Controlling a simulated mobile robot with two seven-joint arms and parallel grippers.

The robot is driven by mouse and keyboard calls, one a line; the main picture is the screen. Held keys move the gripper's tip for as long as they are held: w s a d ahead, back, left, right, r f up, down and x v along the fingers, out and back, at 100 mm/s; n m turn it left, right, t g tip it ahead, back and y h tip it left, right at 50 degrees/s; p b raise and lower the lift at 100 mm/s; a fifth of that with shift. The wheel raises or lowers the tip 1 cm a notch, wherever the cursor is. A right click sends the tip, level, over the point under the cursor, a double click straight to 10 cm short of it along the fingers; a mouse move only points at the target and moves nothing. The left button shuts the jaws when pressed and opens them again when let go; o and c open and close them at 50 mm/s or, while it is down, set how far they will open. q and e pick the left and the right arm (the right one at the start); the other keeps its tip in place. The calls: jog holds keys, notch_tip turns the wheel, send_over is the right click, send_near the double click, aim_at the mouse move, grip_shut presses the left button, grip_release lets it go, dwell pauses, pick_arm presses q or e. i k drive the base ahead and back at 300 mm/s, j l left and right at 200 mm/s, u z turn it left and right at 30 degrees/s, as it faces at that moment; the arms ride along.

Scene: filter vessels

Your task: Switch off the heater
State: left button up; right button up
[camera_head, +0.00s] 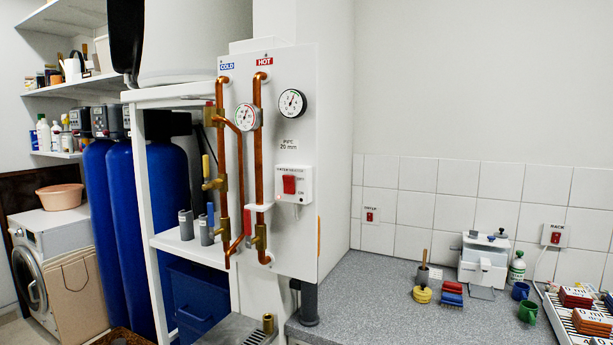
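A white switch box (305,190) with a red rocker (289,185) is mounted on the white panel (290,230), right of the hot copper pipe. The label above the rocker is small and seems to read water heater. Small marks stand beside the rocker, but I cannot tell which way it is set. A large white tank (195,40) is on the shelf above, cut off by the top edge. Neither of my grippers is in view.
Copper pipes with valves (260,140) and two dials (292,103) are on the panel. Two other red switches are on the tiled wall: one at left (370,215), one marked rack (555,236).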

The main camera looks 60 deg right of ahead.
aim_at(289, 180)
jog(key=j+z, duration=0.1)
jog(key=z, duration=1.8)
jog(key=k+l, duration=0.05)
jog(key=l, duration=0.05)
